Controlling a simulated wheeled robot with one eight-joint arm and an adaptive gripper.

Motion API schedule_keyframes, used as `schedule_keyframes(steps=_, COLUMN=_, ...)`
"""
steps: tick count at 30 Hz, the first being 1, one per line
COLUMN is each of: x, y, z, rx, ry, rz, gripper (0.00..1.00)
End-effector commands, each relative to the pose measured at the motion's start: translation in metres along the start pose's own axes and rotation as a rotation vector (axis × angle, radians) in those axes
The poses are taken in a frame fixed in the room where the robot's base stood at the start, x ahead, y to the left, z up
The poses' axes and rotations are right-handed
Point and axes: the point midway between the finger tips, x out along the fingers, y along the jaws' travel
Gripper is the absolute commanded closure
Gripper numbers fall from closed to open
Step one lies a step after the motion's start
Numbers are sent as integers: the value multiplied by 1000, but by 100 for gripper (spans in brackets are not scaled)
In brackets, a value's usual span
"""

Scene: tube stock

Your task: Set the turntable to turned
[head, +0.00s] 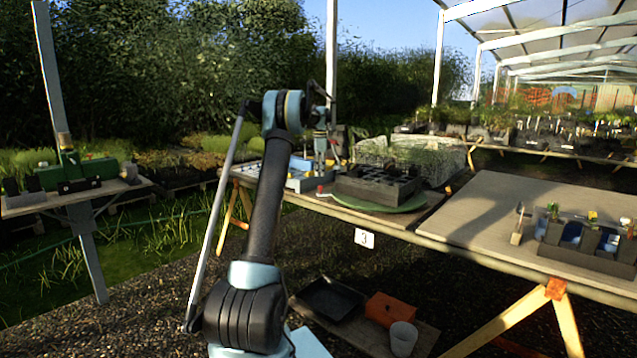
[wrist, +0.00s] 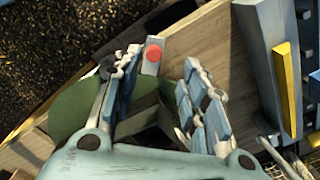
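The turntable is a green disc (head: 400,204) on the wooden bench. A dark compartmented tray (head: 372,187) stands on it and covers most of its top. A small red-topped piece (head: 320,189) is at the disc's left side; in the wrist view it shows as a grey bar with a red knob (wrist: 151,56). The green disc (wrist: 72,108) shows there too, partly behind my fingers. My gripper (wrist: 162,66) is open, with its two fingers apart and nothing seen held. The red knob lies near the left fingertip; contact cannot be told. In the head view my gripper (head: 322,168) is small, above the bench's left part.
A pale blue tray (head: 305,178) is left of the turntable. A board (head: 500,215) and a dark planter with small pots (head: 590,258) are on the right.

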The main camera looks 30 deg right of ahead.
Motion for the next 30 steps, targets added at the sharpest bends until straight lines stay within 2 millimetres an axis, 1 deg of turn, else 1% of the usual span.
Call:
schedule_keyframes(steps=1, x=-10, y=-1, z=0, rx=0, ry=0, rz=0, gripper=61)
schedule_keyframes(steps=3, x=-22, y=-1, z=1, rx=0, ry=0, rz=0, gripper=61)
schedule_keyframes(steps=6, x=-35, y=-2, z=1, rx=-1, ry=-1, rz=-1, gripper=61)
schedule_keyframes(steps=10, x=-46, y=-2, z=2, rx=-1, ry=-1, rz=-1, gripper=61)
schedule_keyframes(steps=15, x=-51, y=-2, z=2, rx=-1, ry=-1, rz=-1, gripper=61)
schedule_keyframes(steps=30, x=-51, y=-2, z=2, rx=-2, ry=-1, rz=-1, gripper=61)
